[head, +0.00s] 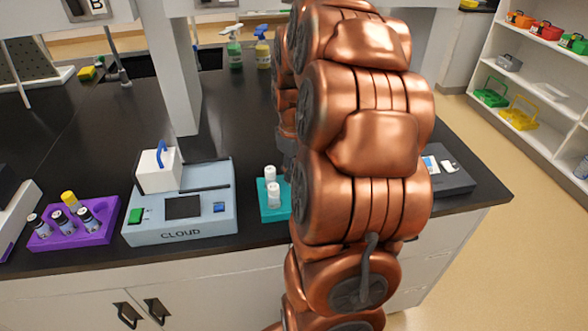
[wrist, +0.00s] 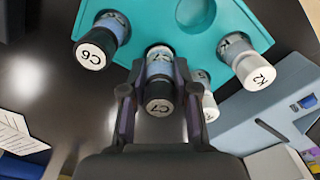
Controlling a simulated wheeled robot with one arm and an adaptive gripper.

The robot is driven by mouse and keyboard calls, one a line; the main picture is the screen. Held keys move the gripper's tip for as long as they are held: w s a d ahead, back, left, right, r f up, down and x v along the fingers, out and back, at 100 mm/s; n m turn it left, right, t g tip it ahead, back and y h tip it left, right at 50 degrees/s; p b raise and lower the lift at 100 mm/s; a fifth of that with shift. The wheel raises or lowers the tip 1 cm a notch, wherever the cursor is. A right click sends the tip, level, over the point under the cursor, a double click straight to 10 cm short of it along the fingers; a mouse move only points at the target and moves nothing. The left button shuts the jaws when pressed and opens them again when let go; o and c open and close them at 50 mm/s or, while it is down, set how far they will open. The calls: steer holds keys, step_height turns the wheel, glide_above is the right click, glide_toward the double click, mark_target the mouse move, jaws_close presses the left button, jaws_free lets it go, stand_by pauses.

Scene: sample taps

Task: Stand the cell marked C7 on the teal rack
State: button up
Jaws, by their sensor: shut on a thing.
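The cell marked C7 (wrist: 159,106) has a dark-ringed cap and sits between the fingers of my gripper (wrist: 160,100) in the wrist view. My gripper is shut on it. The teal rack (wrist: 140,14) lies beyond it, and C7's lower end is over or in the rack; I cannot tell if it touches. In the head view my arm hides C7, my gripper and most of the teal rack (head: 266,213).
On the rack stand cell C6 (wrist: 92,52), white-capped K2 (wrist: 257,74) and another white-capped cell (wrist: 208,105) close to my right finger. The head view shows a light-blue CLOUD device (head: 150,232) left of the rack and a purple rack (head: 105,235) with several vials.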

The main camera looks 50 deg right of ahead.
stand_by(0.3)
steer(key=shift+f+b, duration=0.55)
steer(key=shift+f, duration=0.2)
steer(key=o, duration=1.1)
steer(key=shift+o, duration=0.2)
steer(key=o, duration=0.6)
steer(key=shift+c, duration=0.2)
steer(key=shift+r, duration=0.15)
